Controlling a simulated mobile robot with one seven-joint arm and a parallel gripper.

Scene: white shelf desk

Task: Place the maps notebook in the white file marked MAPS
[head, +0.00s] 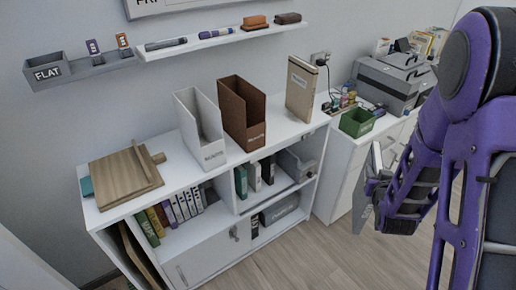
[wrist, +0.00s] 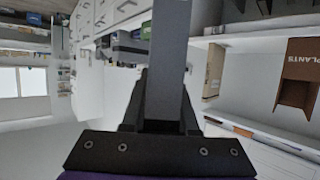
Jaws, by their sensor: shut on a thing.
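My gripper (head: 376,186) is at the right in the head view, partly hidden by my purple arm, over the floor in front of the cabinets. It is shut on a thin grey notebook (head: 362,209). In the wrist view the notebook shows edge-on as a grey strip (wrist: 168,60) between the fingers; no title is readable. The white file (head: 199,125) stands upright with its top open on the white shelf desk, left of the brown file. Its label is too blurred to read surely. My gripper is well to the right of it, apart.
The brown file (head: 241,116), marked PLANTS in the wrist view (wrist: 298,74), stands beside the white file. A tan box file (head: 301,88) is farther right. A wooden board (head: 124,176) lies at left. A wall shelf (head: 222,40) hangs above. A green bin (head: 357,122) and printer (head: 388,82) are at right.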

